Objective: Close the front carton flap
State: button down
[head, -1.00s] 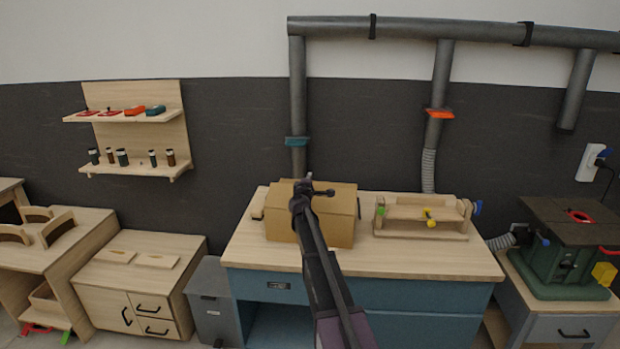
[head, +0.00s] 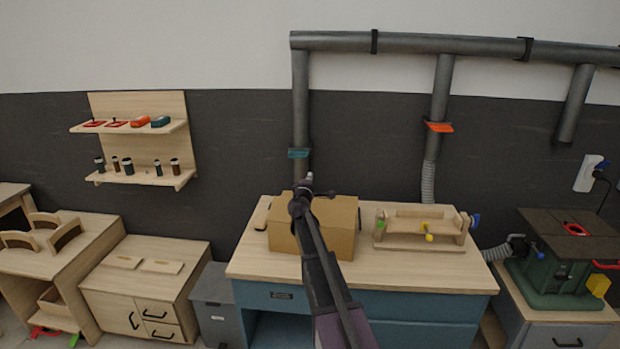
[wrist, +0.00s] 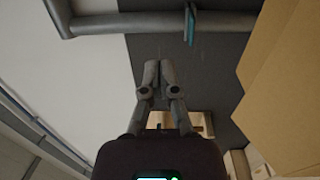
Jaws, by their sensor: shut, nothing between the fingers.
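The brown carton (head: 335,237) stands on the wooden top of the blue workbench (head: 405,268). My arm crosses in front of it in the head view and hides part of its left side and top. The carton's top looks flat; I cannot tell from here how the front flap lies. In the wrist view a tan cardboard face (wrist: 285,95) fills the right side. My gripper (wrist: 159,63) is shut and empty, with its fingertips together, to the left of that cardboard and apart from it in the picture. In the head view my gripper (head: 307,180) shows above the carton's top edge.
A wooden jig (head: 425,228) stands on the bench right of the carton. Grey pipes (head: 300,115) run down the wall behind.

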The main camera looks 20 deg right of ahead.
jog(key=shift+s+a+r+p, duration=0.25)
jog(key=shift+r+p, duration=0.1)
jog(key=shift+r, duration=0.25)
jog(key=s+a+f+g+y, duration=0.1)
jog(key=s+a+f+y, duration=0.3)
jog(key=a, duration=0.4)
jog(key=s+a+f+g+y, duration=0.1)
jog(key=s+a+f+y, duration=0.1)
jog(key=s+a+y, duration=0.45)
jog(key=s+a+f+g+y, duration=0.1)
jog(key=a+f+y, duration=0.25)
jog(key=a, duration=0.55)
jog(key=s+a+f+m+g, duration=0.2)
jog(key=s+f+g, duration=0.15)
jog(key=s, duration=0.35)
jog(key=s+a+f+m+g, duration=0.2)
jog(key=s+f+g, duration=0.15)
jog(key=s, duration=0.35)
jog(key=s+d+f+m+g+h, duration=0.1)
jog(key=s+m+g, duration=0.1)
jog(key=s, duration=0.5)
jog(key=s+d+f+m+g+h, duration=0.1)
jog(key=s+f+m+g+h, duration=0.1)
jog(key=s+m, duration=0.3)
jog(key=s+g, duration=0.1)
jog(key=s, duration=0.2)
jog(key=shift+s+d+f+g, duration=0.2)
jog(key=shift+s+d+g, duration=0.05)
jog(key=shift+d+g, duration=0.1)
